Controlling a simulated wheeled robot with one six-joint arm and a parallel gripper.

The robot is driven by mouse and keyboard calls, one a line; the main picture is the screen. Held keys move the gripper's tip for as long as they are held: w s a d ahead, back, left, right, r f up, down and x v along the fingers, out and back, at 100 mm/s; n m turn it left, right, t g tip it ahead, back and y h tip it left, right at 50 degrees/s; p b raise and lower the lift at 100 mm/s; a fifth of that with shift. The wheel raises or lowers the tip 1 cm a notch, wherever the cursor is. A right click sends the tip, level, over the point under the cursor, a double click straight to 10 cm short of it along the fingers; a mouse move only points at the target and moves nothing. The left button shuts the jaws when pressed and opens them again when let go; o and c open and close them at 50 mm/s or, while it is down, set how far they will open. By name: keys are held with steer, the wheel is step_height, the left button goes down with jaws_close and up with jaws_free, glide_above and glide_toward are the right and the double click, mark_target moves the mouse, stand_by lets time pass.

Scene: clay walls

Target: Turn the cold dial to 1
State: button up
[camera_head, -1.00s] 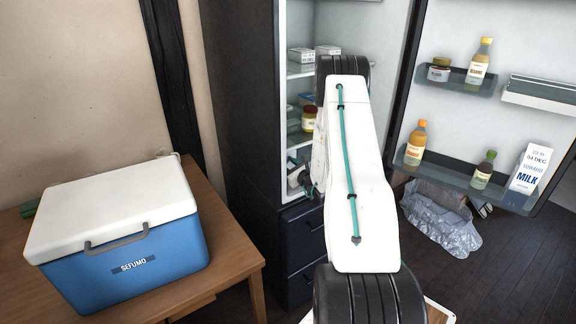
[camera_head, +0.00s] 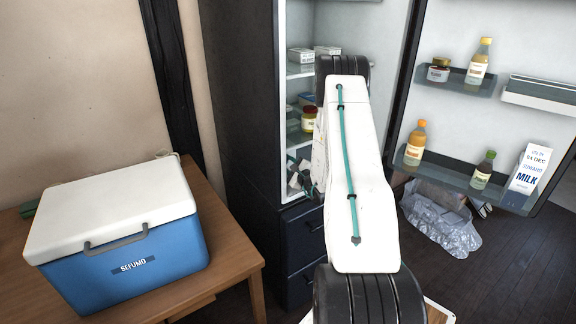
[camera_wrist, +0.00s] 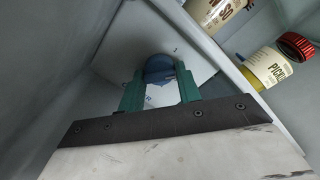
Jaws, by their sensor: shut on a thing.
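The cold dial (camera_wrist: 158,66) is a round blue knob on a pale panel (camera_wrist: 125,45) inside the fridge, in the upper middle of the wrist view. My gripper (camera_wrist: 161,79) has its two green fingers on either side of the dial, shut on it. The markings on the panel are too small and partly covered, so I cannot read the setting. In the head view my gripper (camera_head: 298,178) shows at the lower fridge opening, left of my arm. The dial is not visible there.
A pickle jar (camera_wrist: 278,66) with a red lid and another container (camera_wrist: 214,12) stand beyond a ledge at upper right. The fridge door (camera_head: 400,60) stands open with bottles and a milk carton (camera_head: 530,168). A blue cooler (camera_head: 135,272) sits on the wooden table (camera_head: 228,240).

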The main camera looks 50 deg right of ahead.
steer(key=shift+f, duration=0.1)
stand_by(0.3)
steer(key=o, duration=1)
steer(key=shift+c, duration=0.2)
steer(key=v, duration=0.8)
steer(key=shift+w, duration=0.1)
